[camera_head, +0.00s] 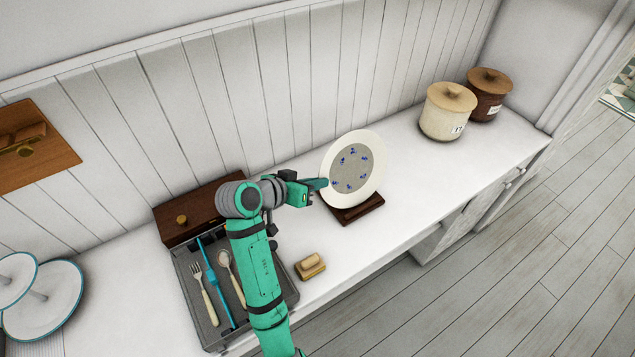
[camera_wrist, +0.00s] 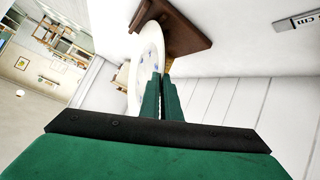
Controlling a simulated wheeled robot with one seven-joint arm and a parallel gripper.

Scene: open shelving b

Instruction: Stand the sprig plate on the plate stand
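The sprig plate (camera_head: 353,168) is white-rimmed with a grey centre and small blue sprigs. It stands upright, leaning slightly, with its lower edge at the dark brown wooden plate stand (camera_head: 360,209) on the counter. My gripper (camera_head: 322,184) is at the plate's left rim. In the wrist view the two green fingers (camera_wrist: 160,97) are close together with the plate's rim (camera_wrist: 158,50) running between them, so the gripper looks shut on it. The stand (camera_wrist: 185,30) shows beyond the rim there. Whether the plate's lower edge is fully seated in the stand is hard to tell.
A cutlery tray (camera_head: 208,292), a brown box (camera_head: 200,210) and a small wooden block piece (camera_head: 310,266) are on the left part of the counter. Two lidded jars, cream (camera_head: 447,112) and brown (camera_head: 487,95), stand right. The white panelled wall is behind; counter between stand and jars is clear.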

